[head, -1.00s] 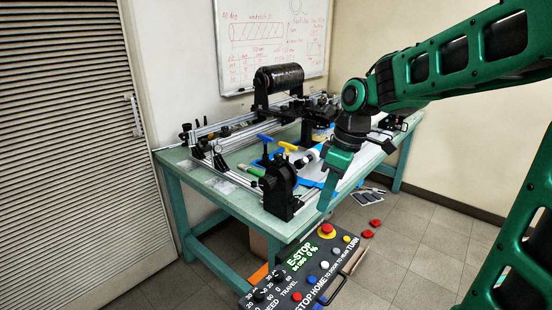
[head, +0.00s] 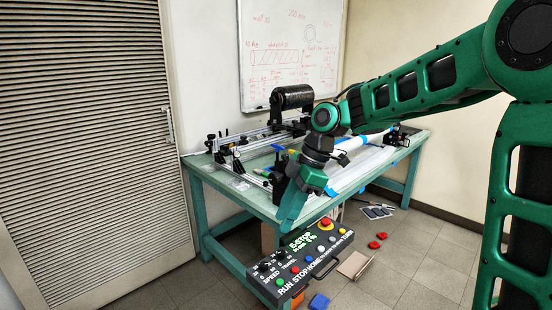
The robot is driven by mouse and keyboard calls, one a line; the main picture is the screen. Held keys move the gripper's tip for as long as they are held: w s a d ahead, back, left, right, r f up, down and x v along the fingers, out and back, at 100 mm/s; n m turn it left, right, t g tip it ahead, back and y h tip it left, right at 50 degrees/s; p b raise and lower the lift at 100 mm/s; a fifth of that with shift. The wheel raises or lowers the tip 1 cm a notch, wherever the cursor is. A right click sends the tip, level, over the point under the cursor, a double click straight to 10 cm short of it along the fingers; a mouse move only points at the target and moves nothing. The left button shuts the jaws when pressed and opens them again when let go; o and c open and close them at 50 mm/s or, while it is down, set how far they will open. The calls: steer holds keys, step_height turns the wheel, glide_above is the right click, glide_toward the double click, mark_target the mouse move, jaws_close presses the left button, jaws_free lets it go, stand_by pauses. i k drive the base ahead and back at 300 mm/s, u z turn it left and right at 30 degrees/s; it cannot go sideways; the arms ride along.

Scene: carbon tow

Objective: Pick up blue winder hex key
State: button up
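The blue hex key (head: 278,148) shows its T-shaped handle above the left part of the green worktable (head: 236,192), behind the black winder end block. Its lower part is too small to make out. My gripper (head: 289,214) is green and points down at the table's front edge, in front of the block and nearer the camera than the hex key. It is apart from the key. Its fingers appear edge-on, so the gap between them does not show. Nothing is seen held in it.
The winder (head: 292,98) with its black roll and rails fills the table's back. A control panel (head: 312,252) with buttons stands before the table, below my gripper. Red pieces (head: 378,240), a cardboard piece (head: 355,264) and a blue item (head: 319,301) lie on the floor.

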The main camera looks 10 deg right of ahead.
mark_target(278, 147)
steer(key=u, duration=1.55)
steer(key=i, duration=3.1)
steer(key=z, duration=2.15)
steer(key=i, duration=0.15)
steer(key=u, duration=0.1)
